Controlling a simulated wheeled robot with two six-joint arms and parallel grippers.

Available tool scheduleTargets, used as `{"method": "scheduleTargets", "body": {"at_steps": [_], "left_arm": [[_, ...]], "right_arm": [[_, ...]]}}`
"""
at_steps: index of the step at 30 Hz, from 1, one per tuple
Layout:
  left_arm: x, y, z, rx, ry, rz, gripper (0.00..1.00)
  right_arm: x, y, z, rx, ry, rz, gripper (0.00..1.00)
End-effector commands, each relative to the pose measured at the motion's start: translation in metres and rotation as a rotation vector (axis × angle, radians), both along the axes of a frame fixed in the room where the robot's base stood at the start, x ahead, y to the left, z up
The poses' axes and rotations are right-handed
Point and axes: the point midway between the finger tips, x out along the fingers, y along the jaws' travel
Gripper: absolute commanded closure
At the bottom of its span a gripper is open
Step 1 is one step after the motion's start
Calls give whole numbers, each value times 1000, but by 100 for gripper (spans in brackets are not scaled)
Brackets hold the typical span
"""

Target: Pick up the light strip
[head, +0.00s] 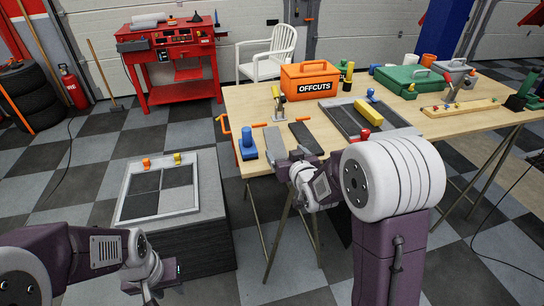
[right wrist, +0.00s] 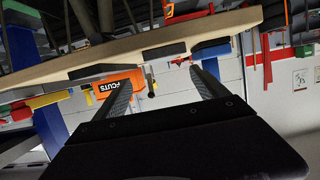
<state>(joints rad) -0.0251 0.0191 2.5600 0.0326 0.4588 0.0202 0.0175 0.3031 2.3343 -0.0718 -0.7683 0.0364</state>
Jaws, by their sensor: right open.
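The light strip (head: 275,142) is a pale grey bar lying on the wooden table near its front edge. A darker strip (head: 305,137) lies just to its right. My right gripper (head: 294,158) is at the table's front edge, close to the near ends of both strips. In the right wrist view, its two fingers (right wrist: 158,82) are apart with nothing held between them. That view is upside down, and two bar ends show dark at the table edge. My left gripper (head: 150,290) hangs low at the bottom of the head view, away from the table; its fingers are not clear.
A blue block tool (head: 247,147) stands left of the light strip, with an orange clamp (head: 224,124) beyond it. A grey block with a tiled tray (head: 190,209) is to the left.

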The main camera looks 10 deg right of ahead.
Motion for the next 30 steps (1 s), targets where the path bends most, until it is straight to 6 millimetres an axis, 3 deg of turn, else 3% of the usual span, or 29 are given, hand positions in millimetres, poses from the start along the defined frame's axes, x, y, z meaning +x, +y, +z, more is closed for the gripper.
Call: {"method": "scheduleTargets", "body": {"at_steps": [6, 12, 19, 25, 30], "left_arm": [[0, 0, -4, 0, 0, 0, 64], [0, 0, -4, 0, 0, 0, 64], [0, 0, -5, 0, 0, 0, 64], [0, 0, -4, 0, 0, 0, 64], [0, 0, -4, 0, 0, 0, 64]], "right_arm": [[3, 0, -6, 0, 1, 0, 17], [31, 1, -15, 0, 2, 0, 17], [44, 2, -19, 0, 2, 0, 17], [78, 5, -30, 0, 1, -1, 17], [87, 5, -32, 0, 1, -1, 17]]}}
